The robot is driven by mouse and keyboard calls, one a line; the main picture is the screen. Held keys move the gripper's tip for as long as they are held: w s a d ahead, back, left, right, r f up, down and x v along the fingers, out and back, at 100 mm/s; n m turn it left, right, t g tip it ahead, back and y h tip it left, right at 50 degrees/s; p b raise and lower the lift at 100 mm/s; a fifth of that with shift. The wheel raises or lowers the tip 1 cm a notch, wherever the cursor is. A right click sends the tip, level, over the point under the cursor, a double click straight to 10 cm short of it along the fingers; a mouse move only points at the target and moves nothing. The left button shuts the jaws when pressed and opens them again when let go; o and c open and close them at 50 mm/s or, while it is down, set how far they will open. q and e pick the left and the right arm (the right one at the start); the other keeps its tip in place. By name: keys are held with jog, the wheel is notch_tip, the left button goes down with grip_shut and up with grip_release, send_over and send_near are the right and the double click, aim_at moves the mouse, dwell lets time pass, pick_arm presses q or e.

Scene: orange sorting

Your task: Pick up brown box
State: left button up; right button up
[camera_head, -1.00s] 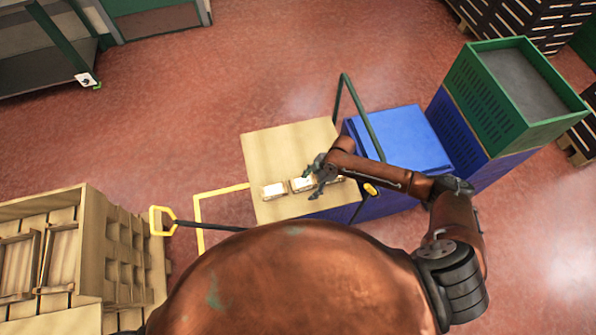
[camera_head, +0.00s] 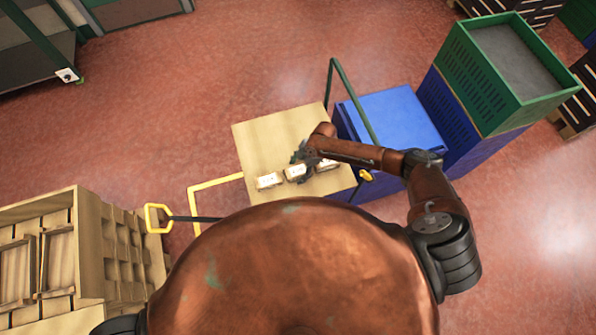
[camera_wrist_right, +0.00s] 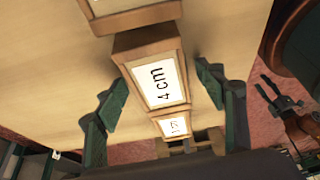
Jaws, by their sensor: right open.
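Three small brown boxes with white labels stand in a row on a light wooden top: a left box (camera_head: 269,181), a middle box (camera_head: 295,173) and a right box (camera_head: 327,165), partly behind my arm. My right gripper (camera_head: 301,154) is open over the row. In the right wrist view, a brown box labelled "4 cm" (camera_wrist_right: 160,75) lies between the spread fingers of my right gripper (camera_wrist_right: 163,98). One box (camera_wrist_right: 175,127) shows below it and another (camera_wrist_right: 135,14) at the top edge. My left gripper (camera_wrist_right: 277,95) is small at the right; its jaw state is unclear.
The wooden top (camera_head: 265,138) has bare room behind the boxes. A blue box (camera_head: 398,122) and a green crate (camera_head: 490,85) on a blue one stand to the right. A green hoop handle (camera_head: 350,95) rises beside the top.

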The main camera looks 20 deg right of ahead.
jog(key=shift+d+f, duration=0.1)
jog(key=shift+f, duration=0.15)
dwell(0.5)
jog(key=shift+c, duration=0.5)
jog(key=c, duration=1.2)
